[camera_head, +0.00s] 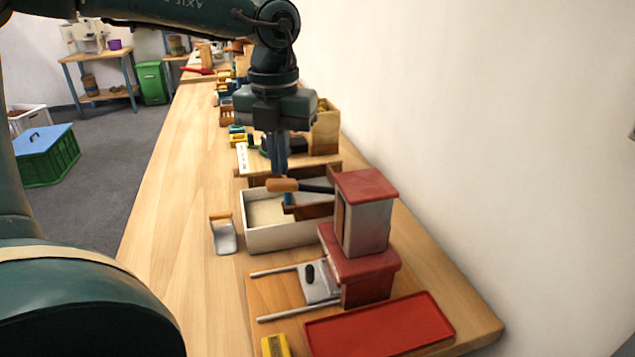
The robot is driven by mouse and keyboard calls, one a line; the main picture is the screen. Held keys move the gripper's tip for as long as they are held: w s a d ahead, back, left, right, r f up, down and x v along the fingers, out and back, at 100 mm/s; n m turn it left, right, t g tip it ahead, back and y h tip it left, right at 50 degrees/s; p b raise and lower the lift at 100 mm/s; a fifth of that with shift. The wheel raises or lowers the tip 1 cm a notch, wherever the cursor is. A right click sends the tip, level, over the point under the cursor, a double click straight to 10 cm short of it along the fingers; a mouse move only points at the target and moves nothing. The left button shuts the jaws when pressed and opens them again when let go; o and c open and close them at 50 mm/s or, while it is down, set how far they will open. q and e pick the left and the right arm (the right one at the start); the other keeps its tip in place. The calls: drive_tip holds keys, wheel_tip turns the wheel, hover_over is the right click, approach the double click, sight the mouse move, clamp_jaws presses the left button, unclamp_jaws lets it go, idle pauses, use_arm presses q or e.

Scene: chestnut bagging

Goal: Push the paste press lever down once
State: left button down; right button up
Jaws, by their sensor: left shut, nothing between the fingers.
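The paste press (364,228) stands on the right part of the bench, with a red cap, pale body and red base. Its lever (284,185) is a dark bar with a wooden handle, sticking out to the left about level. My left gripper (286,200) points straight down from above, its blue fingers shut and empty. The wooden handle crosses in front of the fingers and hides part of them; the tips show below it. I cannot tell whether the fingers touch the lever. My right gripper is not in view.
A pale bin (290,237) with grainy contents stands behind the press, a scoop (223,237) to its left. A red tray (380,326) and a yellow block (275,345) lie in front. The left bench strip is clear; a wall runs along the right.

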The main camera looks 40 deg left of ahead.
use_arm(q)
wheel_tip(320, 180, up, 5)
drive_tip(key=p, duration=0.3)
drive_tip(key=shift+p, duration=0.3)
idle(0.4)
